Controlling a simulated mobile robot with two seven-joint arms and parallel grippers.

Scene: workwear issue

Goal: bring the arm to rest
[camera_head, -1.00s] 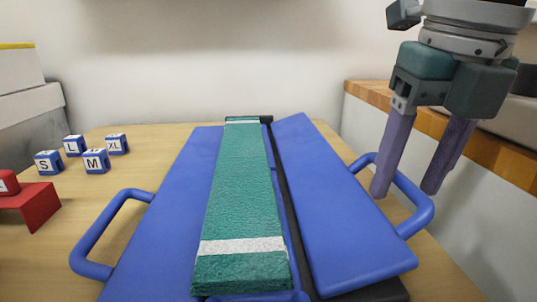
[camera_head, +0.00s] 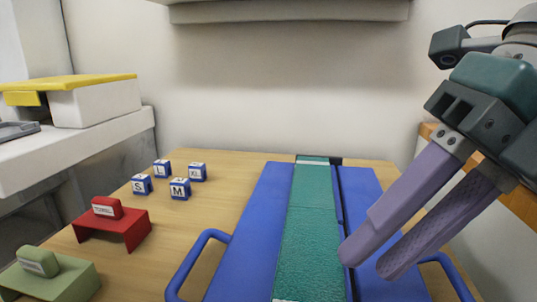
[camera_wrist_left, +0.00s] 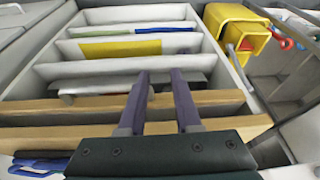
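My right gripper (camera_head: 367,259) is large at the right of the head view, with its purple fingers pointing down and left. The fingers are apart with nothing between them. In that view they cover part of the blue folding board (camera_head: 257,228) and its right handle. My left gripper (camera_wrist_left: 160,75) shows only in the left wrist view. Its two fingers are apart and empty, in front of a white shelf unit (camera_wrist_left: 220,60).
Lettered size blocks (camera_head: 180,189) stand on the wooden table (camera_head: 232,190), left of the board. A red stand (camera_head: 125,228) and a green stand (camera_head: 60,278) are at the near left. A yellow-lidded white box (camera_head: 95,103) sits on a side surface. A yellow bin (camera_wrist_left: 236,28) shows in the wrist view.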

